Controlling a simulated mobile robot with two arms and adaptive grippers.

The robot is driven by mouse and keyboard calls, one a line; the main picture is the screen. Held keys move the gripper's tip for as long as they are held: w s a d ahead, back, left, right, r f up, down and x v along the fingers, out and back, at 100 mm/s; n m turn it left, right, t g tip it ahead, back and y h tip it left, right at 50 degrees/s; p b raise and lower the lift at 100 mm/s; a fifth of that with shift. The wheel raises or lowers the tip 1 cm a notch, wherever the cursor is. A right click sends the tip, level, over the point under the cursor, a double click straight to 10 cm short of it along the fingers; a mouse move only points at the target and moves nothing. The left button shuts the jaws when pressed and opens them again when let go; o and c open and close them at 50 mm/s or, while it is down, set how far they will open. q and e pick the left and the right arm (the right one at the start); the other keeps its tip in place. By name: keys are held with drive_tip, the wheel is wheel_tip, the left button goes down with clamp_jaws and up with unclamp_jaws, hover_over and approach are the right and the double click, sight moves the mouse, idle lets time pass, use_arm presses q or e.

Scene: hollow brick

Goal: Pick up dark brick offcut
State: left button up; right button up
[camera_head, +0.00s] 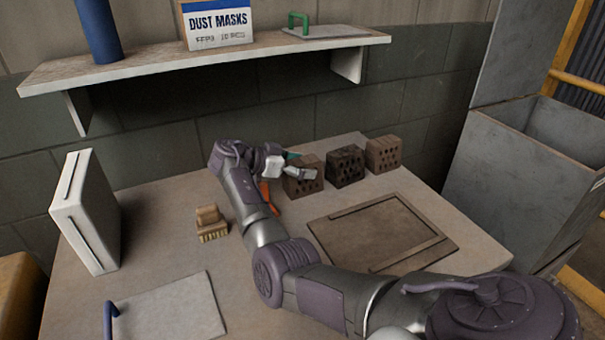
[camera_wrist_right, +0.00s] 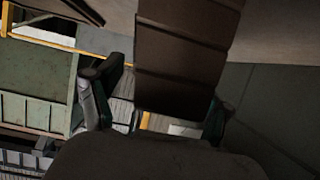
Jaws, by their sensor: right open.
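Three perforated bricks stand in a row at the back of the bench: a brown brick (camera_head: 306,187) on the left, a darker brick (camera_head: 346,168) in the middle, and a lighter brown brick (camera_head: 383,154) on the right. The middle one looks darkest, which fits the dark brick offcut. My right gripper (camera_head: 298,167) is open at the top of the left brick, partly covering it. In the right wrist view a brown ridged block (camera_wrist_right: 188,55) lies between the open fingers (camera_wrist_right: 158,110); I cannot tell if they touch it. My left gripper is not in view.
A brown board (camera_head: 382,235) lies in front of the bricks. A brush (camera_head: 211,224), a white case (camera_head: 87,212) and a grey trowel plate (camera_head: 170,310) are to the left. An orange item (camera_head: 265,190) lies beside my forearm. A shelf (camera_head: 130,69) overhangs the back; a metal bin (camera_head: 509,170) stands right.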

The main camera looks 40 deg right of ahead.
drive_tip(key=shift+c, duration=0.3)
clamp_jaws()
